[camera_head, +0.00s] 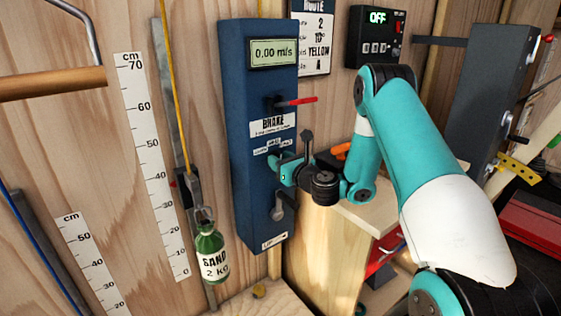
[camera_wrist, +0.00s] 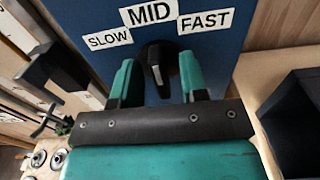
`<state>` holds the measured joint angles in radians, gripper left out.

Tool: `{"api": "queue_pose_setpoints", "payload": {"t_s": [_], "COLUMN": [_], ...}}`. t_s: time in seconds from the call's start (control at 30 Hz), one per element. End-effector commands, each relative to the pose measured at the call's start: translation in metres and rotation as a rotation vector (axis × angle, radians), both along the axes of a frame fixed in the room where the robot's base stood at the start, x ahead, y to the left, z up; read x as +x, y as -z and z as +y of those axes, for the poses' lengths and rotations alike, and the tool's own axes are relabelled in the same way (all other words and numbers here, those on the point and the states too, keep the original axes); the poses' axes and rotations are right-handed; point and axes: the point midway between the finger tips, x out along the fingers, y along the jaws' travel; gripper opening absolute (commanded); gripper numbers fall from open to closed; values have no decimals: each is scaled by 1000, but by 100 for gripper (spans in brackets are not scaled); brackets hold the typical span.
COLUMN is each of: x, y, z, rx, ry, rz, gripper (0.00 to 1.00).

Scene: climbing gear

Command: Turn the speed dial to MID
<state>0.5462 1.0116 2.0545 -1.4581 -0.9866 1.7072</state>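The speed dial (camera_wrist: 158,60) is a black knob on the blue box (camera_head: 242,150), close below the MID label (camera_wrist: 149,13) in the wrist view. The SLOW label (camera_wrist: 108,39) is to its left and the FAST label (camera_wrist: 205,20) to its right. My gripper (camera_head: 279,171) is at the lower front of the box and hides the dial in the head view. In the wrist view its two teal fingers are open, one on each side of the dial, with visible gaps. The exact dial pointing is hard to tell; it looks roughly in line with MID.
The box has a display reading 0.00 m/s (camera_head: 273,53), a red-tipped brake lever (camera_head: 297,101) above my gripper and a grey handle (camera_head: 278,208) below. A green sand weight (camera_head: 210,252) hangs at left. A wooden bench (camera_head: 369,215) stands at right.

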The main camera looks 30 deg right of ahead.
Motion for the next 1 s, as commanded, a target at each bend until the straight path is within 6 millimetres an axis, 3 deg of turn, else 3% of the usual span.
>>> {"api": "queue_pose_setpoints", "payload": {"t_s": [0.47, 0.7, 1.0], "x": [-9, -32, -84], "y": [5, 9, 9], "z": [-1, -1, -4], "rx": [-2, -3, -2], "ry": [1, 2, 4], "rz": [-1, -1, -1], "gripper": [39, 39, 39]}}
